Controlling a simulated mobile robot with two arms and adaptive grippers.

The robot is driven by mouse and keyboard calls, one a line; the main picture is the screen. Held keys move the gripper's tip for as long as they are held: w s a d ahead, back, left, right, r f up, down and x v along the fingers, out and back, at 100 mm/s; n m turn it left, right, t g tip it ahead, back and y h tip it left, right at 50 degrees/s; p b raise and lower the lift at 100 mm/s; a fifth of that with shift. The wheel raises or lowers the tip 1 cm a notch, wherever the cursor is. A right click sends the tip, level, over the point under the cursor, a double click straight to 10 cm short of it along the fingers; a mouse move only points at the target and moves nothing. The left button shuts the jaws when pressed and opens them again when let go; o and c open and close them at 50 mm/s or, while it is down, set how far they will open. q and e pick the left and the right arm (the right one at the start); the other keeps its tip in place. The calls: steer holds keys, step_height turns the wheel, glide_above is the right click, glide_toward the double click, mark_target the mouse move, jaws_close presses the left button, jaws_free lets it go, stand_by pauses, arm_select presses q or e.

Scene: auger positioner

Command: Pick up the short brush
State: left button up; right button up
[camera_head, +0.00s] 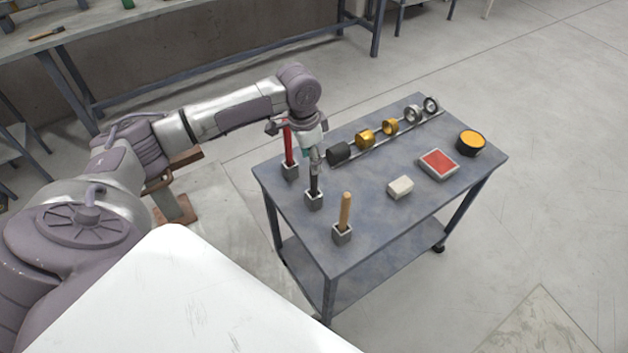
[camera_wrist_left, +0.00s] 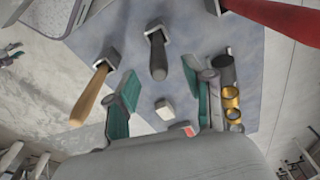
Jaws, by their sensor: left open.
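Three upright handles stand in small grey square holders on the cart: a red one (camera_head: 288,148), a black one (camera_head: 313,183) and a wooden one (camera_head: 345,210). Their lower ends are hidden, so I cannot tell which is the short brush. My left gripper (camera_head: 314,152) is above the black handle, pointing down. In the left wrist view my left gripper (camera_wrist_left: 158,88) is open, with teal pads apart. The black handle (camera_wrist_left: 157,58) shows between them, not gripped. The wooden handle (camera_wrist_left: 90,95) is to the left and the red one (camera_wrist_left: 275,15) at upper right. My right gripper is out of view.
A rail with a black cylinder (camera_head: 339,153) and several gold and silver rings (camera_head: 390,127) runs behind. A white block (camera_head: 400,188), a red-topped box (camera_head: 438,164) and a yellow-topped round tin (camera_head: 471,142) lie to the right. The cart's front right is clear.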

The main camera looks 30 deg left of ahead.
mark_target(314, 186)
arm_select(q)
steer(key=shift+w+d+f+p, duration=0.1)
steer(key=shift+f+p, duration=0.1)
steer(key=shift+f, duration=0.95)
steer(key=shift+w+d+f+p, duration=0.1)
steer(key=shift+w+f+p, duration=0.05)
steer(key=shift+f, duration=1)
steer(key=shift+w+d+f+p, duration=0.1)
steer(key=shift+f+p, duration=0.1)
steer(key=shift+f, duration=0.95)
jaws_close()
